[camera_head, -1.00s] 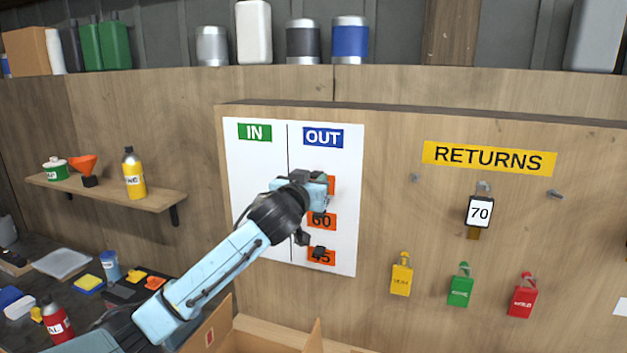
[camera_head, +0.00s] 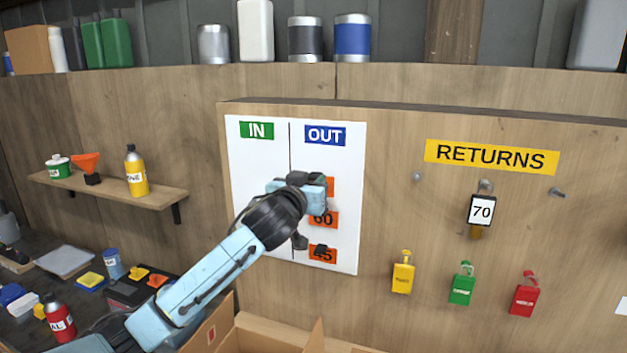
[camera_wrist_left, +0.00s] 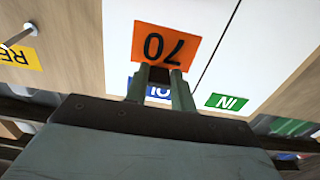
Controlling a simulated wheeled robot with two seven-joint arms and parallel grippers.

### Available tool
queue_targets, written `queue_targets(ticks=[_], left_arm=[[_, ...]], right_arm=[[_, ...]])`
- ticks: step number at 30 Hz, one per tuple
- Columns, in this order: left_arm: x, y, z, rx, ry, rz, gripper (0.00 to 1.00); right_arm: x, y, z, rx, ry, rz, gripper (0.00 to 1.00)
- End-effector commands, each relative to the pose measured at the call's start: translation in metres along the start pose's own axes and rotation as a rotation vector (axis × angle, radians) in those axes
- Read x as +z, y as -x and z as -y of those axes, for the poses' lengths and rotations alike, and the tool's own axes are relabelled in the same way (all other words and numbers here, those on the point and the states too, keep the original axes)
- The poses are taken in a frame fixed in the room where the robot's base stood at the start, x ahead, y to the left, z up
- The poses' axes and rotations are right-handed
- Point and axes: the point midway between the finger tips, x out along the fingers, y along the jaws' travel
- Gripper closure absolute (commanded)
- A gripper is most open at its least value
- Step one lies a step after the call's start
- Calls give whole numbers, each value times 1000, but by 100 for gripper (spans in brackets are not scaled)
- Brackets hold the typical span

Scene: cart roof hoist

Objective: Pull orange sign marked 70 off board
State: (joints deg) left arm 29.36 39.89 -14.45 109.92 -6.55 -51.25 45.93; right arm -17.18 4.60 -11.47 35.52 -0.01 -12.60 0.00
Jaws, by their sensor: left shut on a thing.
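The orange sign marked 70 (camera_wrist_left: 166,38) shows upside down in the left wrist view, between the tips of my left gripper (camera_wrist_left: 160,75). My left gripper is shut on the sign's dark grip. In the head view my left gripper (camera_head: 318,188) is at the OUT column of the white board (camera_head: 258,190) and hides most of this sign. Whether the sign touches the board cannot be told. Orange signs 60 (camera_head: 323,219) and 45 (camera_head: 322,254) sit below it on the board. My right gripper is not in view.
A black-framed tag marked 70 (camera_head: 481,211) hangs under the RETURNS label (camera_head: 491,157). Yellow (camera_head: 402,278), green (camera_head: 461,289) and red (camera_head: 524,299) tags hang lower. An open cardboard box (camera_head: 265,338) stands below the board.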

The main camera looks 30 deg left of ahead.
Motion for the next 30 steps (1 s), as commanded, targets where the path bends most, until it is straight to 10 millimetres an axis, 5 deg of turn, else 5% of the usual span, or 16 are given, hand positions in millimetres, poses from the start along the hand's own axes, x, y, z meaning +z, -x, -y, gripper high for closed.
queue_targets(ticks=[18, 30], left_arm=[[0, 37, 0, 0, -1, -1, 100], [0, 41, 0, -1, -1, 0, 100]], right_arm=[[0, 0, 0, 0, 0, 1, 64], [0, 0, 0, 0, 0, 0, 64]])
